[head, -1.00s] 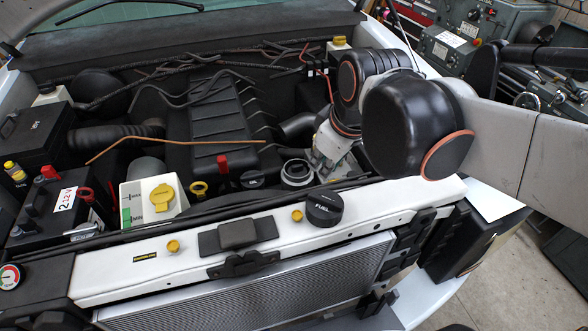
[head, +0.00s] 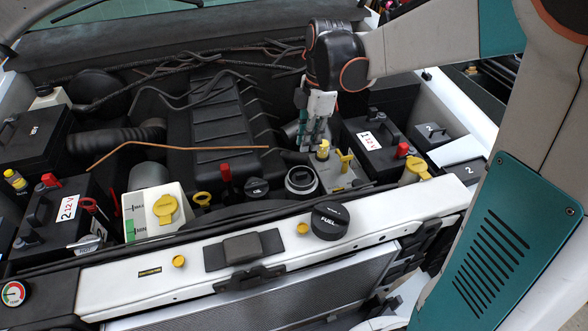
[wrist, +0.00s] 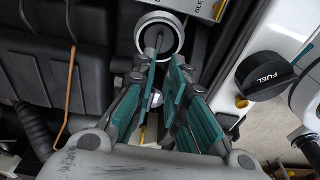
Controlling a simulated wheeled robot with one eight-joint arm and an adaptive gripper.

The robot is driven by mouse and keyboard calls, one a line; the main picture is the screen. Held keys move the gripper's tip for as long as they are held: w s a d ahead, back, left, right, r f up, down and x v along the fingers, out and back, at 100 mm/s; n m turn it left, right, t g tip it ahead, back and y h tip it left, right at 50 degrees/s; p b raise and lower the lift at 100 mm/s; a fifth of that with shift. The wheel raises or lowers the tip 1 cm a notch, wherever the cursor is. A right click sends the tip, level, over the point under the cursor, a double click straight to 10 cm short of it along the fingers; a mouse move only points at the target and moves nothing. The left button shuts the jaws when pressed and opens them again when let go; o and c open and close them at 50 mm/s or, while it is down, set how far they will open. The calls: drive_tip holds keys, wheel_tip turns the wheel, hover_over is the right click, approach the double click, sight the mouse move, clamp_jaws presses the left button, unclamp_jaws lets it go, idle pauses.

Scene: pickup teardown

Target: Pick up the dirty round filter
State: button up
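My gripper (head: 311,132) points down over the right-centre of the engine bay, behind and slightly right of an open round neck. In the wrist view my gripper (wrist: 165,58) has its two teal fingers apart, with nothing clearly held between them. The round neck (head: 301,180) has a pale ring and a dark inside; it also shows beyond the fingertips in the wrist view (wrist: 177,30). I cannot tell whether a filter sits in it. A grey round-topped cylinder (head: 148,175) stands behind the coolant tank at left. No item is clearly recognisable as the dirty round filter.
A yellow-topped fitting (head: 323,150) is just below my gripper. A black battery (head: 375,143) stands to its right. The black fuel cap (head: 330,221) rests on the white front beam (head: 120,271). A copper-coloured rod (head: 190,148) lies across the black engine cover (head: 215,105).

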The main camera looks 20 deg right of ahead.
drive_tip(key=f, duration=0.3)
drive_tip(key=a+f, duration=0.1)
drive_tip(key=f, duration=0.7)
drive_tip(key=shift+w+a+f, duration=0.1)
drive_tip(key=shift+a+f, duration=0.1)
drive_tip(key=shift+f, duration=0.05)
clamp_jaws()
drive_tip(key=shift+r, duration=0.1)
wheel_tip(320, 180, up, 20)
wheel_tip(320, 180, up, 8)
drive_tip(key=p, duration=0.6)
hover_over(302, 173)
idle(0.5)
